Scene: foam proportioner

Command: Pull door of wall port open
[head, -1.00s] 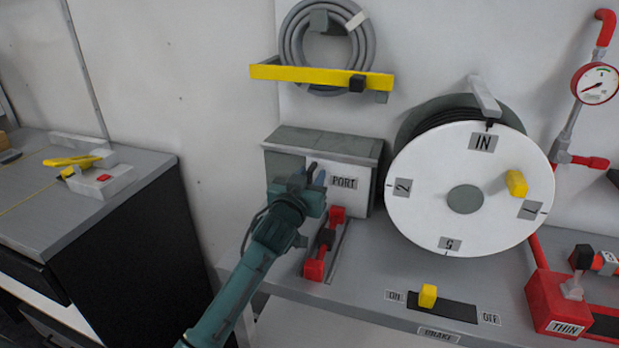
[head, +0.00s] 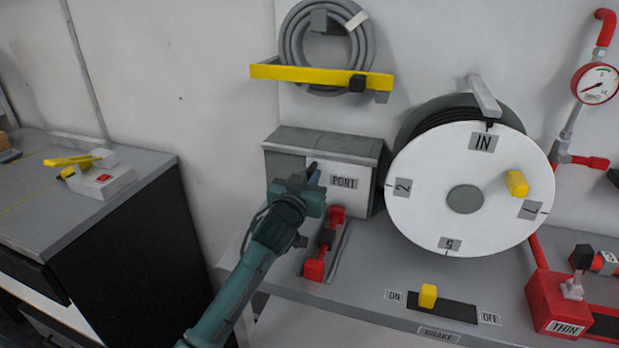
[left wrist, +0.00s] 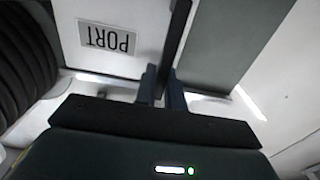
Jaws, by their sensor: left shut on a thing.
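The wall port (head: 330,143) is a grey box standing on the bench against the wall. Its front has a white panel with a PORT label (head: 344,182) and a grey panel to the left. My left gripper (head: 313,178) is at the front, near where the two panels meet. In the left wrist view, my left gripper (left wrist: 164,95) is shut on a dark bar-like handle (left wrist: 176,42). The PORT label (left wrist: 107,38) appears upside down there, beside the grey panel (left wrist: 222,40). My arm hides the lower left of the port. My right gripper is not in view.
A red lever (head: 325,243) stands just below the port. A large white reel (head: 465,225) is close on its right. A yellow hose rack (head: 320,75) hangs above. The wall to the left is bare, with a black-sided cabinet (head: 140,240) farther left.

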